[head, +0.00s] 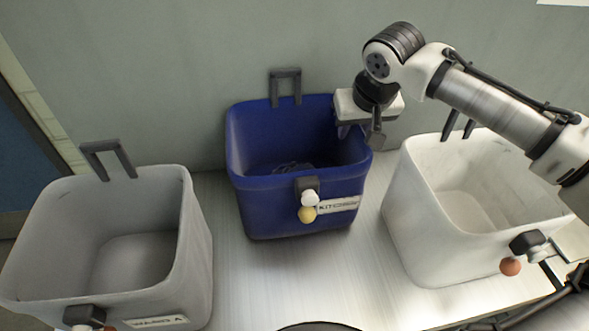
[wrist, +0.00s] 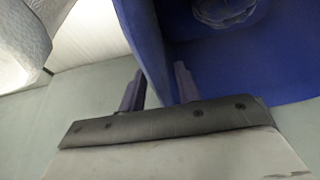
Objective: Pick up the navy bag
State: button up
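The navy bag (head: 300,200) stands upright on the table between two other bags. It is open at the top, with a grey handle loop at the back and a white label at the front. My gripper (head: 358,134) is at its right rim, pointing down. In the wrist view my gripper (wrist: 158,90) has its two fingers apart. The navy bag's wall (wrist: 152,45) lies between them, one finger inside the bag and one outside. A gap shows between the outer finger and the wall. Contact at the inner finger is unclear.
A grey bag (head: 190,235) stands at the left and a white bag (head: 420,235) at the right, close to my gripper. Something crumpled and dark (head: 293,168) lies inside the navy bag. A wall is behind. Bare table (head: 290,275) shows in front.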

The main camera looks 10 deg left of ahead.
jog(key=shift+f, duration=0.25)
dwell(0.4)
grip_shut()
dwell(1.3)
